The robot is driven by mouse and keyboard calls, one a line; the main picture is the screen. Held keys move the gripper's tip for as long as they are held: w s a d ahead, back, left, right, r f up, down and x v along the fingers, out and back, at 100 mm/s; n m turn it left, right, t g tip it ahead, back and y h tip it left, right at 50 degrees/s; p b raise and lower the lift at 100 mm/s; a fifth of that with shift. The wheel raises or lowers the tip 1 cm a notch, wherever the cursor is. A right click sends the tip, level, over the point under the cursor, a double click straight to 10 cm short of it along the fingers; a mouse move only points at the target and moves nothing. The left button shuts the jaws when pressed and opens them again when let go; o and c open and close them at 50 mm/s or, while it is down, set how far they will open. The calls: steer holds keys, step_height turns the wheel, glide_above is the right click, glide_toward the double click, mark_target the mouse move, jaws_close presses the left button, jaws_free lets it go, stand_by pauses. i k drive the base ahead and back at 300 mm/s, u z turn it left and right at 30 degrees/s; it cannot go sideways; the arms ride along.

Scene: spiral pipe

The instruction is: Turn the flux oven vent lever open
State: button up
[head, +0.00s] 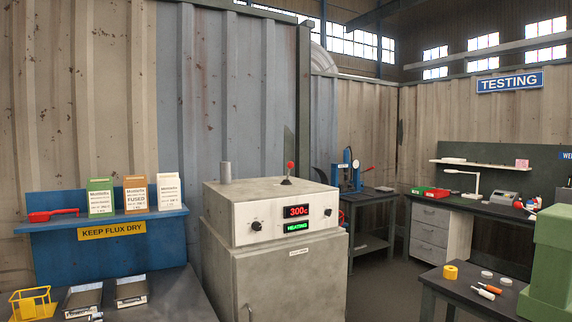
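The flux oven (275,240) is a grey-white cabinet in the middle of the head view. Its front panel has two black knobs, a red display reading 300c and a green display reading HEATING. The vent lever (290,167) stands roughly upright on the oven's top, with a red ball on a short stem and a dark base. A short grey pipe (226,173) rises from the top's left rear. Whether the vent is open or closed cannot be told. My gripper is not in view.
A blue shelf (60,225) with flux boxes stands left of the oven, above a bench with trays and a yellow basket (32,302). At right are a dark table (450,290) and a large green object (552,265). Floor shows between the oven and this table.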

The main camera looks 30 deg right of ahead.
mark_target(291, 166)
steer(key=z, duration=0.3)
steer(key=i, duration=0.5)
steer(key=z, duration=0.6)
steer(key=i, duration=0.85)
steer(key=u, duration=0.05)
